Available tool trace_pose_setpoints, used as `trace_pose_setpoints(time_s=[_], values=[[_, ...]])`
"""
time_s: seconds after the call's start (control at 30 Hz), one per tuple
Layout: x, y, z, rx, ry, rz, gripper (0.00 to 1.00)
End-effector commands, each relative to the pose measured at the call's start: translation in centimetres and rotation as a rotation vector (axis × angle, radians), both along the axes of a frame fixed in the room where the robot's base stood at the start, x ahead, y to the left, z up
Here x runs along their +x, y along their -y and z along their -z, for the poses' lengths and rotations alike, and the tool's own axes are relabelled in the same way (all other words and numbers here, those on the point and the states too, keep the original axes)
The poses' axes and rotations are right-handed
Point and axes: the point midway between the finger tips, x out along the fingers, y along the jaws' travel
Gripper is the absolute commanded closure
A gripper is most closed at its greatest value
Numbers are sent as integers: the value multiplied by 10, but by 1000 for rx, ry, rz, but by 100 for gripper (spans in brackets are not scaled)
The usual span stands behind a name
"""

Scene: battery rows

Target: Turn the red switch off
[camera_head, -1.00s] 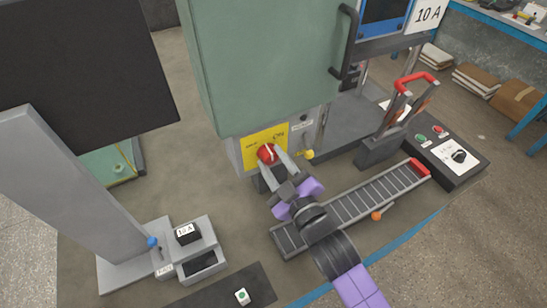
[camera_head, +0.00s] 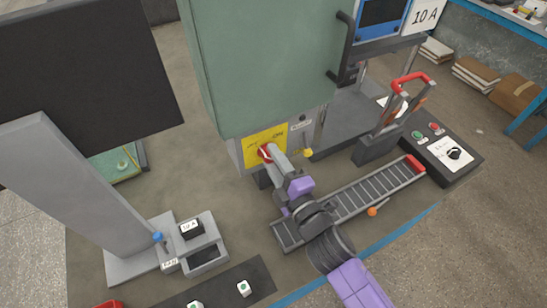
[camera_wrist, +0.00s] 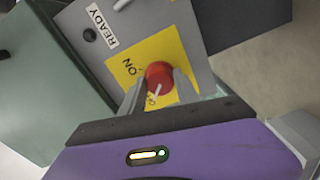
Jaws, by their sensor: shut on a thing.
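The red switch (camera_head: 264,153) is a round red knob with a white pointer mark, on a yellow plate (camera_head: 257,137) low on the green cabinet's grey front. My gripper (camera_head: 271,156) reaches it from the front. In the wrist view the red knob (camera_wrist: 160,73) sits between the two grey fingertips (camera_wrist: 160,86), which are shut on its sides. Its white mark points down and slightly left, away from the ON label and toward another label that a finger partly hides.
A green cabinet (camera_head: 265,60) with a black handle rises above the switch. A yellow knob (camera_head: 308,153) is close to its right. A slatted conveyor (camera_head: 370,193) lies right of my arm. A grey stand (camera_head: 205,240) with a 10 A block is at left.

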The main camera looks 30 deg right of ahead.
Motion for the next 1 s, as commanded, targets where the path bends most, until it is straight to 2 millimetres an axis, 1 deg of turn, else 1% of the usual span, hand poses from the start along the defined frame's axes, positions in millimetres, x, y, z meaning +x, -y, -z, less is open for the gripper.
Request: trace_pose_setpoints(time_s=[0.2, 0.57, 0.6, 0.67, 0.7, 1.0], values=[[0, -1, 0, -34, -1, -2, 100], [0, -1, 0, -37, -1, -2, 100], [0, -1, 0, -37, -1, -2, 61], [0, -1, 0, -37, -1, -2, 49], [0, -1, 0, -37, -1, -2, 41], [0, 0, 0, -36, 0, -1, 41]])
